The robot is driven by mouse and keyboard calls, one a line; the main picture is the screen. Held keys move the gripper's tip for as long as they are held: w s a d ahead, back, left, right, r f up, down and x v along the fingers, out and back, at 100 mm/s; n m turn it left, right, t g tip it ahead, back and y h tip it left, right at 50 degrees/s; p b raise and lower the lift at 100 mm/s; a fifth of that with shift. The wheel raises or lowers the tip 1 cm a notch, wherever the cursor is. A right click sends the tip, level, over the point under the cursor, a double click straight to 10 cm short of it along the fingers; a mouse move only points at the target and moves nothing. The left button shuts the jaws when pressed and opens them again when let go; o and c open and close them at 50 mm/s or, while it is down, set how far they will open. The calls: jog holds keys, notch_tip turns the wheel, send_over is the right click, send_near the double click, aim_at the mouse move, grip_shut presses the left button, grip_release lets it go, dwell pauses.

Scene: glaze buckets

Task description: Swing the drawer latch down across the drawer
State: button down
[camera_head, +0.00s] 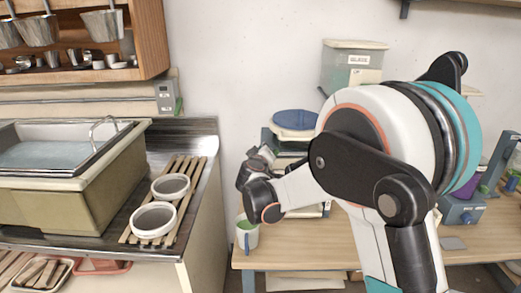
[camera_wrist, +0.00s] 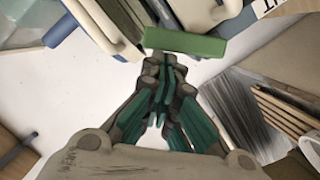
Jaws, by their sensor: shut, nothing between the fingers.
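My gripper (camera_wrist: 164,62) is shut and empty, its teal-padded fingers together in the wrist view. A flat green bar (camera_wrist: 185,43) lies just beyond the fingertips; it may be the drawer latch, but I cannot confirm this or tell whether the fingers touch it. Pale panels and edges around it fill the top of the wrist view. In the head view my gripper (camera_head: 262,156) is at the left side of a shelved stack topped by a blue round lid (camera_head: 295,119). My arm hides most of that stack. I cannot make out the drawer front.
A wooden table (camera_head: 330,246) bears the stack and a white-and-green mug (camera_head: 247,236) near its left edge. A lidded bin (camera_head: 352,66) stands behind.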

jog(key=shift+d+f+m+y, duration=0.15)
jog(key=shift+d+m+y, duration=0.25)
jog(key=shift+d+m, duration=0.7)
jog(key=m, duration=0.1)
jog(key=d+f+m+y, duration=0.1)
jog(key=shift+m, duration=0.3)
jog(key=shift+r, duration=0.15)
